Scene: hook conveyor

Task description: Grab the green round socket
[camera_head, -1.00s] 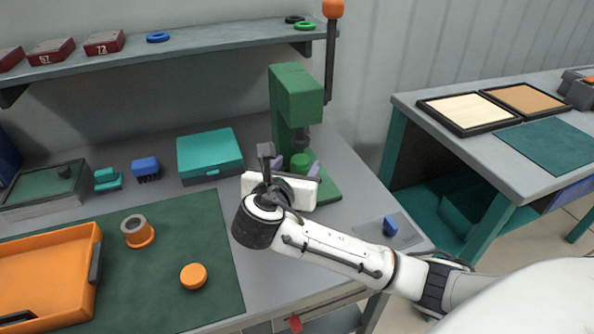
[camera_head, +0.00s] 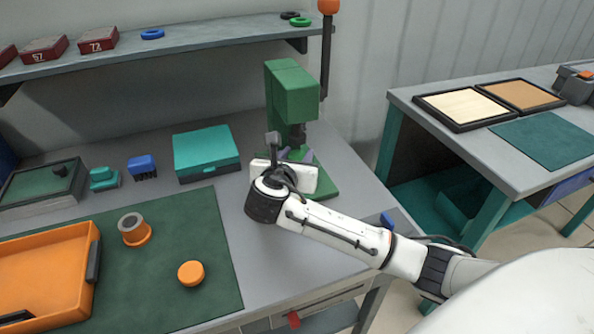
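The green round socket (camera_head: 297,154) sits low in the green press (camera_head: 292,95) at the back of the table, under its spindle. It is mostly hidden behind my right wrist. My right gripper (camera_head: 296,155) is at the press, with its pale purple fingertips on either side of the socket. The white gripper body hides most of the fingers, so I cannot tell whether they touch or grip the socket. My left gripper is not in view.
A teal box (camera_head: 206,152) stands left of the press. An orange tray (camera_head: 45,285), an orange-based grey ring (camera_head: 134,229) and an orange cap (camera_head: 191,273) lie on the green mat. A shelf (camera_head: 200,42) runs above. A second table (camera_head: 455,145) stands right.

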